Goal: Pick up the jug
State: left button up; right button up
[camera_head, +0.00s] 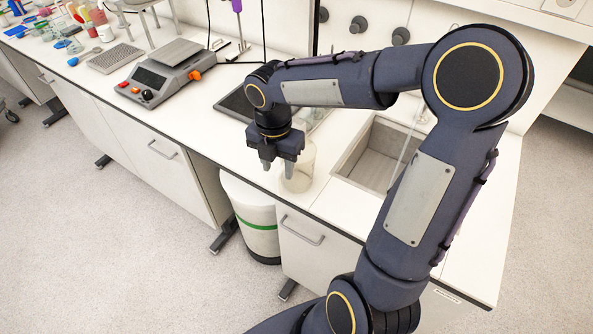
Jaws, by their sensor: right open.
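The jug (302,178) is a clear, see-through vessel. It stands upright on the white bench top, just left of the sink. My right gripper (277,167) points down at the jug's left side, with its jaws open and its fingers apart. Its right finger overlaps the jug in the picture. I cannot tell whether that finger is inside the jug, in front of it or touching it. The gripper hides the jug's upper left part. My left gripper is not in view.
A sink (372,160) is set into the bench right of the jug. A dark flat plate (238,104) lies behind the gripper. A scale with an orange knob (160,75) stands farther left. A white bin with a green band (256,225) stands below the bench.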

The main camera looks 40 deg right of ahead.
aim_at(277, 172)
notch_tip(277, 172, down, 4)
jog(key=shift+f, duration=0.2)
jog(key=shift+a, duration=0.1)
jog(key=shift+c, duration=0.4)
